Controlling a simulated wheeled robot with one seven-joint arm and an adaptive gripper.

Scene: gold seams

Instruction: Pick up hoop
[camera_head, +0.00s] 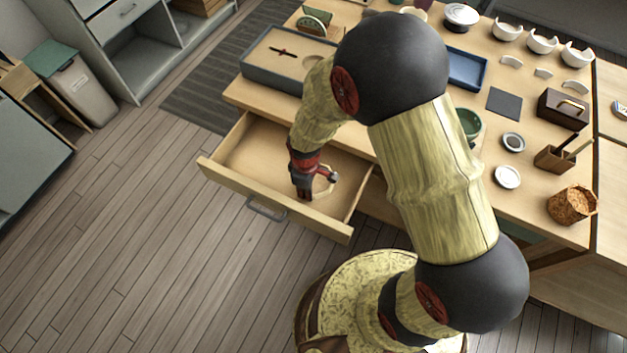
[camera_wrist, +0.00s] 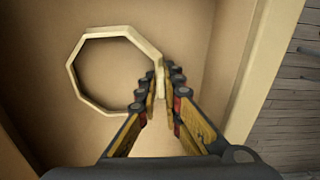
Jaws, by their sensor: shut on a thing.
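The hoop (camera_wrist: 76,62) is a pale, cream-coloured ring with an angular outline. In the wrist view it lies to the left of my gripper (camera_wrist: 160,96), with its right side between the fingers. My gripper is shut on that side of the rim. In the head view my gripper (camera_head: 303,192) is down inside the open drawer (camera_head: 245,150), and part of the hoop (camera_head: 327,186) shows beside the fingers. The rest of the hoop is hidden there by the gripper. I cannot tell whether the hoop touches the drawer floor.
The drawer's front wall (camera_head: 275,203) and side walls stand close around my gripper. The table (camera_head: 530,210) above holds a blue-grey tray (camera_head: 268,75), several white bowls (camera_head: 541,42), a dark box (camera_head: 563,108) and a cork-like basket (camera_head: 571,204). The wooden floor left of the drawer is clear.

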